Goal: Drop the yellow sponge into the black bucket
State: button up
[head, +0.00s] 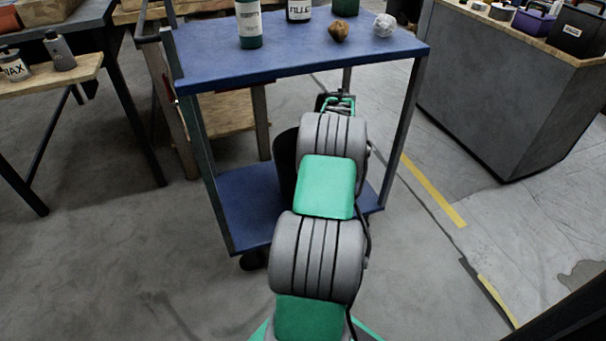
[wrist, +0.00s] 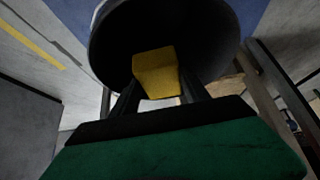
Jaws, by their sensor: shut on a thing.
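The yellow sponge (wrist: 157,72) is held between the two dark fingers of my gripper (wrist: 158,90) in the wrist view. The black bucket (wrist: 215,40) fills the upper middle of that view, and its dark round mouth lies behind the sponge. I cannot tell whether the sponge is inside the rim or just short of it. In the head view the black bucket (head: 284,158) stands on the cart's lower shelf, mostly hidden behind my arm. The sponge and my fingertips are hidden in the head view.
The blue cart (head: 290,62) carries a green bottle (head: 249,25), other containers, a brown lump (head: 338,32) and a crumpled pale ball (head: 383,25) on top. Its posts and top surround my arm closely. A grey counter (head: 500,100) stands right, a wooden bench (head: 50,82) left.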

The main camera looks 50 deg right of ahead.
jog(key=shift+f, duration=0.45)
jog(key=o, duration=1.4)
jog(key=shift+s, duration=0.1)
jog(key=p+v, duration=0.3)
jog(key=v, duration=0.4)
jog(key=shift+s+r, duration=0.2)
jog(key=shift+r, duration=0.15)
